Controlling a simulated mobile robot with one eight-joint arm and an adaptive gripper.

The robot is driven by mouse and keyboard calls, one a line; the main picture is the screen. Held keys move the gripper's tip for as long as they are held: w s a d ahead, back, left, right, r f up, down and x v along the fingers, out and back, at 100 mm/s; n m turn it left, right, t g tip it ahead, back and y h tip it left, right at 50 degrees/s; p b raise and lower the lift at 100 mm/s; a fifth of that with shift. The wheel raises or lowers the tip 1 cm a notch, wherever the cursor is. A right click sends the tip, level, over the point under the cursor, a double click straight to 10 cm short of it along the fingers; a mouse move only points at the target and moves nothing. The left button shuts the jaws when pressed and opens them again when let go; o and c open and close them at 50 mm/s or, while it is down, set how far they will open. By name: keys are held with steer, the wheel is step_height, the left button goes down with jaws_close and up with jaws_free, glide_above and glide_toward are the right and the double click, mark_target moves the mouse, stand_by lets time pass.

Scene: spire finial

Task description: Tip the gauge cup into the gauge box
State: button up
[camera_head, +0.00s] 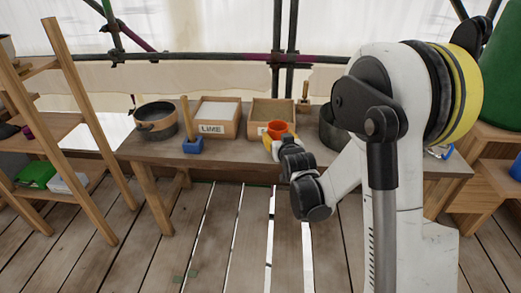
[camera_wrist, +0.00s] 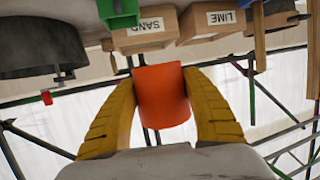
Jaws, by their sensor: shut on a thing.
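My gripper (camera_head: 272,142) is shut on an orange cup (camera_head: 278,127), which I take for the gauge cup. In the wrist view, the yellow fingers (camera_wrist: 161,84) press on both sides of the orange cup (camera_wrist: 163,98). The cup is held about upright in front of the wooden SAND box (camera_head: 287,107), near the bench's front edge. The wooden LIME box (camera_head: 228,129) with white contents stands to its left. No box in view is labelled as the gauge box. A green object (camera_wrist: 120,12) shows beside the SAND box in the wrist view; I cannot tell what it is.
A black pot (camera_head: 156,122) and a blue block with an upright wooden handle (camera_head: 193,146) stand at the left of the bench (camera_head: 220,150). A dark round tub (camera_head: 331,133) stands right of the SAND box, partly behind my arm. Scaffold poles (camera_head: 190,56) run behind.

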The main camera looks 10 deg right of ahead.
steer(key=w+d+f+b, duration=0.1)
steer(key=f, duration=0.6)
steer(key=w+d+f+b, duration=0.2)
steer(key=f, duration=0.5)
steer(key=shift+d+f+m+h, duration=0.2)
steer(key=shift+f+m+h, duration=0.1)
steer(key=shift+h, duration=0.1)
steer(key=shift+w, duration=0.1)
